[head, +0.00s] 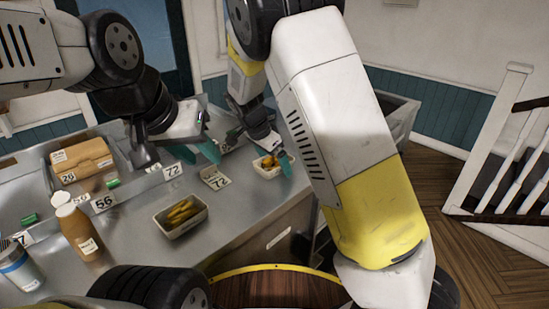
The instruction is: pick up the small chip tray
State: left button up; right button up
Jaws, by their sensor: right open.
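The small chip tray (265,173) is a pale open tray with yellow chips, on the steel counter near its right edge. My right gripper (260,150) is open above it; one teal fingertip is close to the tray's right side, the other is behind and to the left. I cannot tell whether they touch the tray. The gripper partly hides the tray's back. A larger pale tray (174,233) of chips sits nearer and to the left. My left gripper (195,152) is above the counter's raised divider, teal fingertips downward; its opening is unclear.
A brown bottle (80,230), a striped cup (18,268) and a brown box (82,160) stand at left. Numbered tags line the divider (130,192). Counter between the trays is mostly clear.

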grip_shut()
dwell(0.4)
